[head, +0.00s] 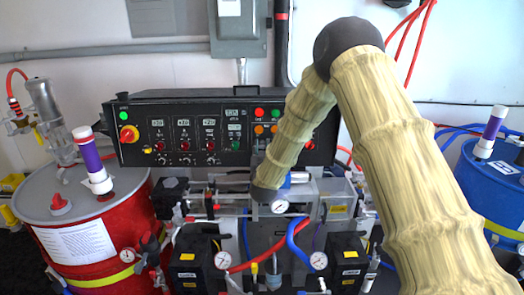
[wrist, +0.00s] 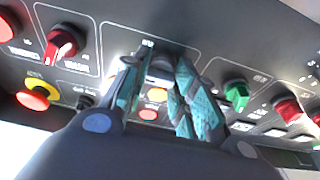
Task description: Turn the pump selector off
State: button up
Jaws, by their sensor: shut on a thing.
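In the wrist view my gripper (wrist: 160,78) reaches up to the black control panel with its two teal-padded fingers close together. They are shut on a panel control inside a white outlined box, which I take to be the pump selector (wrist: 160,66). Only a pale bit of it shows between the fingers, so its pointing direction is hidden. In the head view my arm covers this part of the control panel (head: 160,105), and the gripper and selector cannot be made out.
Below the panel are pipes and gauges (head: 280,206). A red drum (head: 105,255) and blue drum (head: 495,195) flank it.

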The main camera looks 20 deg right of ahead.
jog(key=shift+f, duration=0.1)
jog(key=o, duration=1)
jog(key=shift+o, duration=0.2)
jog(key=v, duration=1.2)
